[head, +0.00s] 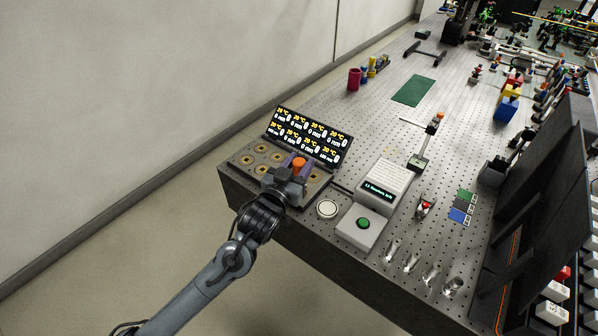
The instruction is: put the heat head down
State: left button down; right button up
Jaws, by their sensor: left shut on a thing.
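The heat head (299,165) shows as an orange-topped piece between the fingers of my left gripper (292,174). My left gripper is shut on it, over the right part of a station with several round brass-coloured wells (261,169). The gripper hides the heat head's lower end, so I cannot tell whether it touches the station. A display (308,137) with temperature readings stands behind the station. My right gripper is not in view.
A white round disc (327,209) and a box with a green button (362,224) lie right of the gripper. Several clear glass pieces (410,262) stand near the front edge. A green mat (413,91) lies farther back, with bare perforated bench around it.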

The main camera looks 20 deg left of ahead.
pick_arm(q)
jog(key=shift+f, duration=1.05)
jog(key=shift+f, duration=0.2)
jog(key=c, duration=0.6)
grip_release()
jog(key=shift+c, duration=0.2)
jog(key=shift+r, duration=0.1)
